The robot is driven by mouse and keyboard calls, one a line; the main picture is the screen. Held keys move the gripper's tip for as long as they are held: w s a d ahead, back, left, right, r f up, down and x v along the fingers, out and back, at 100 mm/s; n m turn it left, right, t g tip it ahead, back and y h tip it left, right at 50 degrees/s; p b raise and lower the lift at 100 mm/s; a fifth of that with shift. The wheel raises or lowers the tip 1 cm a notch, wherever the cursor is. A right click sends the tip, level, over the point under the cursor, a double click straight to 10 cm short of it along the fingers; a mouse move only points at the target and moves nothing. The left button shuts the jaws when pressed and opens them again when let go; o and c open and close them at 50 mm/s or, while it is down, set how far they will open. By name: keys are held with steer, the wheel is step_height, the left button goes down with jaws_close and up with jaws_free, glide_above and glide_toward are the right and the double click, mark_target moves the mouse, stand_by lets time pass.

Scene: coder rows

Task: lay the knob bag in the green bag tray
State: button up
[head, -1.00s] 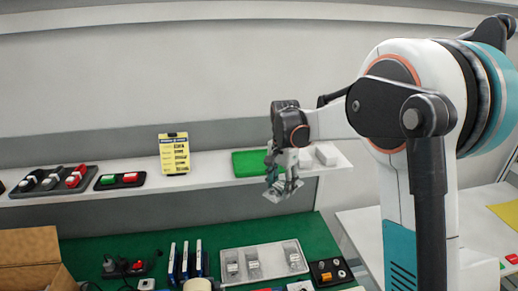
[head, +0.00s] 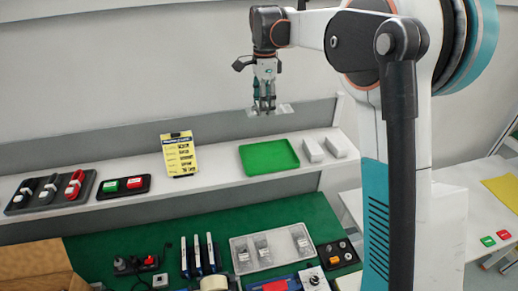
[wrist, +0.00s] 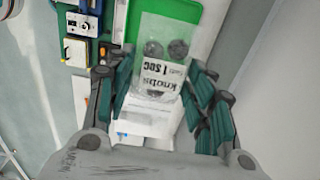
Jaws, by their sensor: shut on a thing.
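The knob bag (wrist: 165,75) is a clear bag with a white label reading "Knobs" and dark round knobs inside. My gripper (head: 264,106) is shut on it and holds it in the air above the back shelf. The bag (head: 282,109) shows as a pale flap at the fingertips in the head view. The green bag tray (head: 268,158) lies on the shelf, empty, below the gripper and apart from it. In the wrist view the tray (wrist: 190,14) is partly hidden behind the bag.
Two white boxes (head: 312,149) stand just right of the tray. A yellow card (head: 179,155) stands to its left, with black holders (head: 123,187) of switches further left. Below, a grey compartment tray (head: 239,254) with small bags lies on the green bench mat (head: 215,226).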

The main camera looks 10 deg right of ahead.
mark_target(263, 158)
step_height(263, 158, down, 20)
steer(key=shift+r+p, duration=0.15)
steer(key=shift+p, duration=0.7)
steer(key=shift+s, duration=0.1)
steer(key=o, duration=1.1)
steer(key=shift+o, duration=0.3)
